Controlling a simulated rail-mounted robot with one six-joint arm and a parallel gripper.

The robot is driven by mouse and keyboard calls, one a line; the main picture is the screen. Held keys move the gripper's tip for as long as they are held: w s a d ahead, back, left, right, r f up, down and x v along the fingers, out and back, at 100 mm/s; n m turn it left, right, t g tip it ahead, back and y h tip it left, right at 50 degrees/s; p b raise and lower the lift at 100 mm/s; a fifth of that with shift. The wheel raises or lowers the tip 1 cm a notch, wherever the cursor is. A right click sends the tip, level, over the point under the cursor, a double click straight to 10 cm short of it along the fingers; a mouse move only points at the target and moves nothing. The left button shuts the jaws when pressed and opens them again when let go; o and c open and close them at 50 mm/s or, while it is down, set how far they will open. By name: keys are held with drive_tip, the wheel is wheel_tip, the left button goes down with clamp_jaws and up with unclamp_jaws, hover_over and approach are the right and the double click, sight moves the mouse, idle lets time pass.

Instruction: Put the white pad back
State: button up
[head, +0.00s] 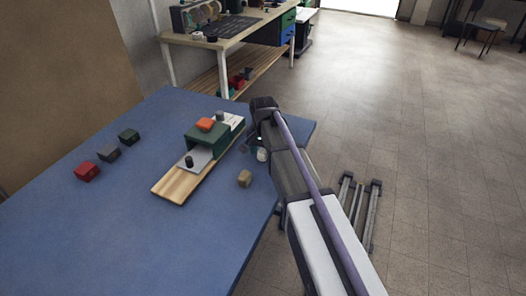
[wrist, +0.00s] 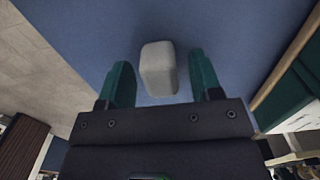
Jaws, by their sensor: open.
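The white pad (wrist: 158,68) is a small pale block with rounded edges. In the wrist view it lies between the two green fingers of my gripper (wrist: 161,75), with a gap on each side. My gripper is open. In the head view, the white pad (head: 262,155) shows small near the table's right edge. My gripper (head: 254,147) is beside it there, partly hidden by my arm. Whether the fingers reach down to the pad's height is hard to tell.
The blue table (head: 90,230) holds a wooden board (head: 172,187) with a green bridge (head: 207,138), an orange block (head: 205,125) on top and a grey plate (head: 196,159). A tan block (head: 244,178) stands near the pad. Red (head: 87,172), grey (head: 108,153) and green (head: 129,137) blocks sit left.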

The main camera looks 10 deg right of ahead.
sight(263, 150)
wheel_tip(263, 150, up, 13)
drive_tip(key=p, duration=1.3)
drive_tip(key=s+n, duration=0.7)
drive_tip(key=s, duration=1.4)
drive_tip(key=shift+s+n, duration=0.15)
drive_tip(key=shift+n, duration=0.15)
